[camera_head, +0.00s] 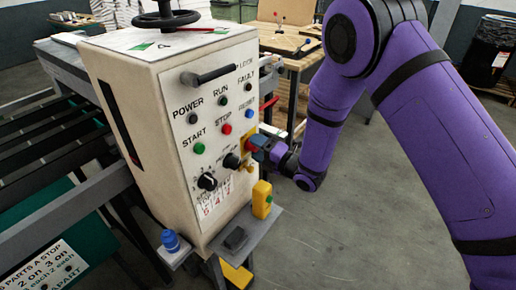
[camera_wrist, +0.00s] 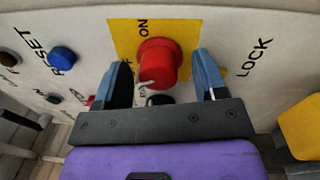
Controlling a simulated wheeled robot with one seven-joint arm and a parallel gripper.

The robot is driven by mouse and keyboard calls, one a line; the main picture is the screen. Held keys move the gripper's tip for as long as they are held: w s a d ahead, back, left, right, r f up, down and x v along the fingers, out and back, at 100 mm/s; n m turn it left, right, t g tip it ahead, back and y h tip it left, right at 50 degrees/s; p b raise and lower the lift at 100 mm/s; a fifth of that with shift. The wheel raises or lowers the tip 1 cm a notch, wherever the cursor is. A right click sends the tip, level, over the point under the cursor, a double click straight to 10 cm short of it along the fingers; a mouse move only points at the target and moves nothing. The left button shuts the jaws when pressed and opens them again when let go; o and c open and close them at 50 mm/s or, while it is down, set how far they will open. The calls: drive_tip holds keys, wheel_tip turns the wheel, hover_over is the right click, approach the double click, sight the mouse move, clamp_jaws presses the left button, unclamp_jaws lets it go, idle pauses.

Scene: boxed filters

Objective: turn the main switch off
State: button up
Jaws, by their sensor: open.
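The main switch is a red round knob (camera_wrist: 157,62) on a yellow plate (camera_wrist: 120,35) marked ON, with a second label partly hidden behind a finger. A pale mark shows on the knob's lower left side; I cannot tell for sure which position it is set to. My gripper (camera_wrist: 164,66) is open, with one blue-grey finger on each side of the knob and visible gaps to it. In the head view the yellow plate (camera_head: 247,137) is on the front of the white cabinet (camera_head: 150,95), and my gripper (camera_head: 262,149) is in front of it, hiding most of the knob.
The cabinet face has green START (camera_head: 199,148) and red STOP (camera_head: 227,129) buttons, a blue RESET button (camera_wrist: 62,60), and a black dial (camera_head: 207,181).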

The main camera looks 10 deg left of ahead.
drive_tip(key=v, duration=1)
drive_tip(key=shift+s+d, duration=0.2)
drive_tip(key=shift+d, duration=0.15)
drive_tip(key=shift+f, duration=0.1)
drive_tip(key=w+d+r+m+t+h, duration=0.2)
drive_tip(key=w+d+r+m+h, duration=0.25)
drive_tip(key=d+r+m, duration=0.35)
drive_tip(key=w+d+r+m+t+h, duration=0.35)
drive_tip(key=d+r+h, duration=0.2)
drive_tip(key=r, duration=0.45)
drive_tip(key=s+d+r+m+g+h, duration=0.1)
drive_tip(key=s+d+r+m+h, duration=0.3)
drive_tip(key=d, duration=0.3)
drive_tip(key=s+d+r+m+g+h, duration=0.1)
drive_tip(key=s+d+r+m, duration=0.2)
drive_tip(key=d+r+m, duration=0.3)
drive_tip(key=s+d+r+m+g, duration=0.1)
drive_tip(key=s+d+m, duration=0.2)
drive_tip(key=s, duration=0.5)
drive_tip(key=s+d+r+m+g+h, duration=0.1)
drive_tip(key=s+d+m+g, duration=0.1)
drive_tip(key=s+m, duration=0.3)
drive_tip(key=s+d+r+m+g+h, duration=0.1)
drive_tip(key=s+d+m, duration=0.3)
drive_tip(key=s, duration=0.9)
drive_tip(key=shift+s+r+g, duration=0.15)
drive_tip(key=shift+r+g, duration=0.35)
drive_tip(key=shift+g, duration=0.15)
